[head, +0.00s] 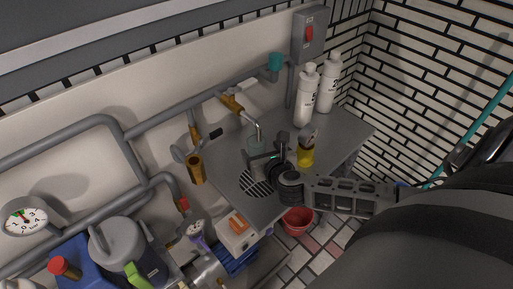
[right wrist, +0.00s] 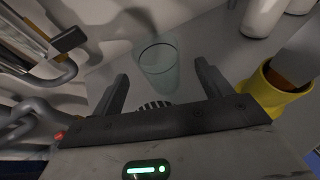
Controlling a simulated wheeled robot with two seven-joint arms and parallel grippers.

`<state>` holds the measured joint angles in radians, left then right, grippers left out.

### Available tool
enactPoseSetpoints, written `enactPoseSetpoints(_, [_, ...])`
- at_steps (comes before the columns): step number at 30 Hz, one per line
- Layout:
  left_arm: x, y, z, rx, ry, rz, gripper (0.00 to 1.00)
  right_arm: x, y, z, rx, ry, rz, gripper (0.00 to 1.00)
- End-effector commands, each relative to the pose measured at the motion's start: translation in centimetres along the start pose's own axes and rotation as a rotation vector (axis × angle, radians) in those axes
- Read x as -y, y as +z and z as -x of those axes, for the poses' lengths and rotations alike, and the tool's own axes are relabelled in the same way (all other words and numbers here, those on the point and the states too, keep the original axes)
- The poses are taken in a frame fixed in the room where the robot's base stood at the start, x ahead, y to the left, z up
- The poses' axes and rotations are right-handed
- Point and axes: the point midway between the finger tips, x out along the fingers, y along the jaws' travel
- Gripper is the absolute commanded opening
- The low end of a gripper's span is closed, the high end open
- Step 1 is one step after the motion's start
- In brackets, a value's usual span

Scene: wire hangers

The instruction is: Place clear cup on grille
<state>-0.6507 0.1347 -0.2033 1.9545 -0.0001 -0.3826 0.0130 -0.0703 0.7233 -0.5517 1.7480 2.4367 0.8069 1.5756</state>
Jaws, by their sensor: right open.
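The clear cup (head: 256,144) stands upright on the grey counter, close to the tap spout and just beyond my right gripper (head: 267,153). In the right wrist view the cup (right wrist: 158,66) appears ahead of my right gripper (right wrist: 161,72), roughly centred between its spread, empty fingers. I cannot tell whether the fingertips reach beside it. The grille (head: 254,184), a round slotted patch in the counter, lies nearer than the cup and partly left of the gripper. Part of it shows below the cup in the right wrist view (right wrist: 155,104). My left gripper is not in view.
A yellow container (head: 305,157) stands close to the right of my gripper. White bottles (head: 305,95) stand at the back right. A brass cup-like piece (head: 196,169) is left of the grille. Pipes run along the wall. A red bucket (head: 298,221) is below the counter's front edge.

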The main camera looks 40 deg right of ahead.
Motion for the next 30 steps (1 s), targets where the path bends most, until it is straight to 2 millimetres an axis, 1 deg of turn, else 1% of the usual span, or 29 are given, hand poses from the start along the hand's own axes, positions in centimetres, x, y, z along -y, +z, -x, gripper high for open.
enactPoseSetpoints(2, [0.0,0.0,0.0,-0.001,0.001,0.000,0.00,0.0,0.0,-0.8,0.002,-0.002,0.001,0.78])
enactPoseSetpoints(6, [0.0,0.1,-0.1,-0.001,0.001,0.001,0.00,0.0,-0.3,-3.0,0.003,-0.002,0.003,0.78])
enactPoseSetpoints(10, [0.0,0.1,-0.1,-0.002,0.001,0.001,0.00,-0.1,-0.4,-4.6,0.002,0.000,0.001,0.78])
enactPoseSetpoints(13, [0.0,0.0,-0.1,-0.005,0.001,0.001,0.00,-0.1,-0.4,-5.1,0.001,-0.001,0.001,0.78])
enactPoseSetpoints(19, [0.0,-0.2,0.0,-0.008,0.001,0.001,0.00,-0.1,-0.4,-5.1,0.000,0.000,0.001,0.78])
enactPoseSetpoints(20, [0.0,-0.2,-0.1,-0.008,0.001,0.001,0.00,-0.1,-0.4,-5.1,0.000,0.000,0.001,0.75])
enactPoseSetpoints(21, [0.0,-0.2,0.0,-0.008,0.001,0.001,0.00,-0.1,-0.4,-5.1,0.000,0.000,0.001,0.64])
enactPoseSetpoints(23, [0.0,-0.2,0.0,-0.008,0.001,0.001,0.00,-0.1,-0.4,-5.1,0.000,0.000,0.001,0.47])
enactPoseSetpoints(24, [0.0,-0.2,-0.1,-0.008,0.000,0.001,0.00,-0.1,-0.4,-5.1,0.000,0.000,0.001,0.36])
enactPoseSetpoints(25, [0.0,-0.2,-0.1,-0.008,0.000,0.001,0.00,-0.1,-0.4,-5.1,0.000,0.000,0.001,0.31])
enactPoseSetpoints(28, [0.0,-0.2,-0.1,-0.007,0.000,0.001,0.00,-0.1,-0.4,-5.1,0.000,0.000,0.001,0.31])
enactPoseSetpoints(29, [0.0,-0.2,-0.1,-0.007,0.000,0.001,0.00,-0.1,-0.4,-5.1,0.000,0.000,0.001,0.27])
enactPoseSetpoints(30, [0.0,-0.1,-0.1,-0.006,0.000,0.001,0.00,-0.1,-0.4,-5.1,0.000,0.000,0.001,0.27])
